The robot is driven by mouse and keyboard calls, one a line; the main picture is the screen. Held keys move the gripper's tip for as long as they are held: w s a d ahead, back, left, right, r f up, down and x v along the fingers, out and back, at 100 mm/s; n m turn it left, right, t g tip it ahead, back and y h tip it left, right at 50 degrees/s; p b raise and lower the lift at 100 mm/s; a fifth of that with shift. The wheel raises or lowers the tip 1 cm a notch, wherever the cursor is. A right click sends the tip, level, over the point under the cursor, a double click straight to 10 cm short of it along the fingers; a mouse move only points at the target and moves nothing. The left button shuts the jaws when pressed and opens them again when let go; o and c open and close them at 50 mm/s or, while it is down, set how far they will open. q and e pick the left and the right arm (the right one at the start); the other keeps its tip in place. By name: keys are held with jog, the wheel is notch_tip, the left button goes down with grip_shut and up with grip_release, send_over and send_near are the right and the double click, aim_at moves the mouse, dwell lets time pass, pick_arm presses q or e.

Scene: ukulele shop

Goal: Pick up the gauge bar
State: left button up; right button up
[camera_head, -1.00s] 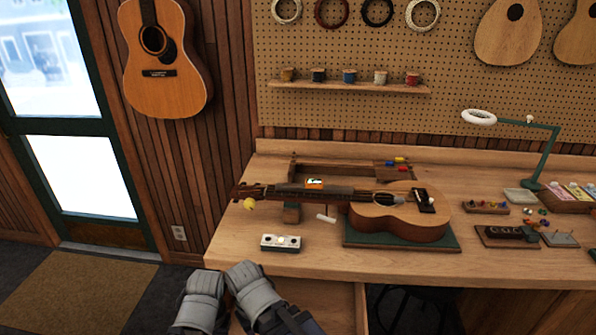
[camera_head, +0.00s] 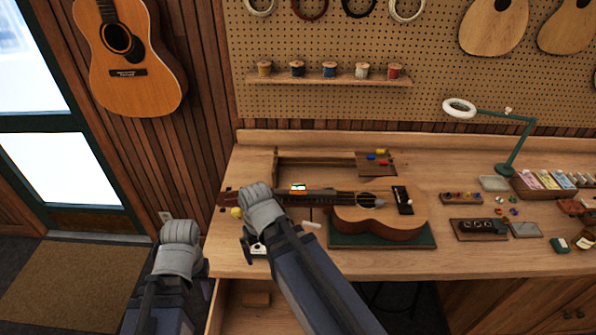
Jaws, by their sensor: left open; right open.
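No object is plainly recognisable as the gauge bar. A small pale block (camera_head: 259,251) near the bench's front left edge is mostly hidden by my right gripper; earlier it showed round marks on its top.
A ukulele (camera_head: 372,215) lies on a green mat (camera_head: 390,240), its neck pointing left past my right wrist. A drawer (camera_head: 275,315) stands open below the bench's front edge. Small trays and a lamp (camera_head: 515,150) fill the right side.

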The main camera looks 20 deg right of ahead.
jog(key=w+d+r+m+p, duration=0.2)
jog(key=w+d+r+p, duration=0.25)
jog(key=r, duration=0.25)
pick_arm(q)
notch_tip(320, 180, up, 8)
pick_arm(e)
jog(key=m, duration=0.4)
send_near(298, 187)
jog(key=shift+s+a+f+t, duration=0.2)
jog(key=shift+s+f+t, duration=0.25)
jog(key=shift+s, duration=0.2)
jog(key=shift+w+d, duration=0.15)
jog(key=shift+d, duration=0.25)
jog(key=f+b, duration=0.5)
jog(key=w+f+b, duration=0.1)
jog(key=f+b, duration=0.1)
jog(key=f, duration=0.1)
jog(key=shift+a, duration=0.15)
pick_arm(q)
notch_tip(298, 187, down, 8)
jog(key=shift+f, duration=0.2)
pick_arm(e)
jog(key=shift+r, duration=0.1)
jog(key=shift+c, duration=0.2)
grip_shut()
pick_arm(q)
jog(key=shift+r, duration=0.2)
pick_arm(e)
jog(key=shift+r, duration=0.2)
